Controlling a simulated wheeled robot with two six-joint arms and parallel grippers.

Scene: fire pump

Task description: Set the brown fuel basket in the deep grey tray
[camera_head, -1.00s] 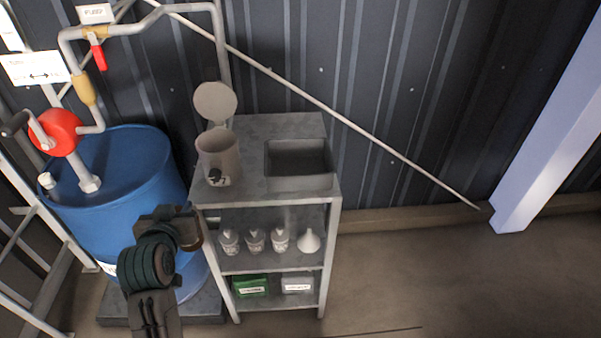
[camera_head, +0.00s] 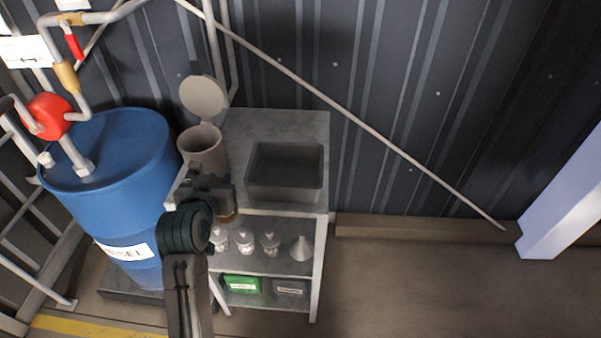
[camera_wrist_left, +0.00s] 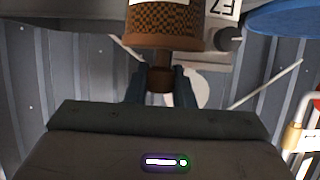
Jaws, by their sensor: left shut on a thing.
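My left gripper (camera_head: 222,197) is in front of the shelf unit's top front edge, left of the tray. In the left wrist view the left gripper (camera_wrist_left: 161,85) is shut on the narrow stem of the brown fuel basket (camera_wrist_left: 165,40). The basket has a mesh band and a white label, partly cut off by the picture's edge. In the head view only a small brown part of the basket (camera_head: 230,218) shows below the gripper. The deep grey tray (camera_head: 285,192) stands on the right of the shelf top and looks empty. My right gripper is not in view.
A grey canister (camera_head: 201,150) with its round lid (camera_head: 203,97) raised stands left of the tray, close behind my gripper. A blue drum (camera_head: 110,160) is at the left. Floor right of the shelf is clear.

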